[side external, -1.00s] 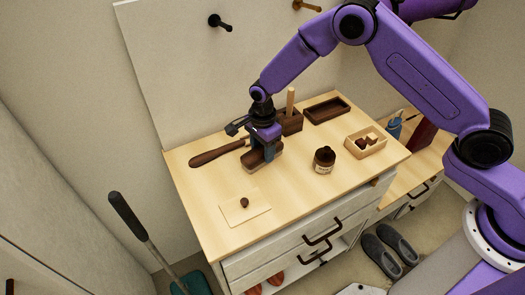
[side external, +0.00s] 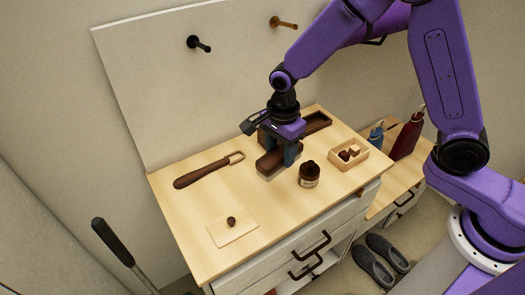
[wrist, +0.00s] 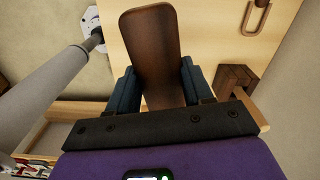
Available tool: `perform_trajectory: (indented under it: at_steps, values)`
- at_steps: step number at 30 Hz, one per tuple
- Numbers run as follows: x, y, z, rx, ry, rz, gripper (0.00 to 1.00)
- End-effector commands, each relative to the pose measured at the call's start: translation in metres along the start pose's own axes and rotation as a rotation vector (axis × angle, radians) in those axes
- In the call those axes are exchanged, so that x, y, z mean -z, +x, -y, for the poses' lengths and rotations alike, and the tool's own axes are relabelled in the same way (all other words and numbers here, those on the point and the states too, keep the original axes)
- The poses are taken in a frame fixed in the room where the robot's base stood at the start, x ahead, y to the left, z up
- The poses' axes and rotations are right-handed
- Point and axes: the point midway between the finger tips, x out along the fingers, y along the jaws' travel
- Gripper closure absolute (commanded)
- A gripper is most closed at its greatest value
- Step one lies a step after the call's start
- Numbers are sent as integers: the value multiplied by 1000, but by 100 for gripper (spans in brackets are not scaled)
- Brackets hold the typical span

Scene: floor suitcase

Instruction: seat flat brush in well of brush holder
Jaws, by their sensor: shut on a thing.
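The flat brush is a dark brown wooden piece (side external: 272,162) with a pale lower edge. My gripper (side external: 281,150) is shut on it and seems to hold it just above the bench in the side view. In the wrist view the brush's broad brown face (wrist: 150,45) stands between my blue gripper fingers (wrist: 155,85). The brush holder is mostly hidden behind my gripper in the side view. A dark wooden block with a recess, likely the holder (wrist: 238,80), shows right of the fingers in the wrist view. The brush is apart from it.
A dark jar (side external: 309,175) stands close to the right of the brush. A dark tray (side external: 318,121) lies behind, and a pale box of small blocks (side external: 362,160) lies right. A loop-ended tool (side external: 200,173) and a card (side external: 232,232) lie left. The front middle is clear.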

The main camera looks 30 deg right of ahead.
Motion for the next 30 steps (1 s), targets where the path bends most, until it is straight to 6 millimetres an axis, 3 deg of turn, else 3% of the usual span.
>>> perform_trajectory:
  at_steps: [7,11,14,17,22,27,30]
  values:
    - [7,-14,-29,2,1,1,83]
    - [12,-17,-34,2,5,1,83]
    - [28,-18,-31,2,23,0,83]
    - [59,-19,-23,1,52,0,83]
    - [130,-21,-11,2,115,0,83]
    - [194,-23,-12,1,165,0,83]
    - [220,-24,-14,2,184,0,83]
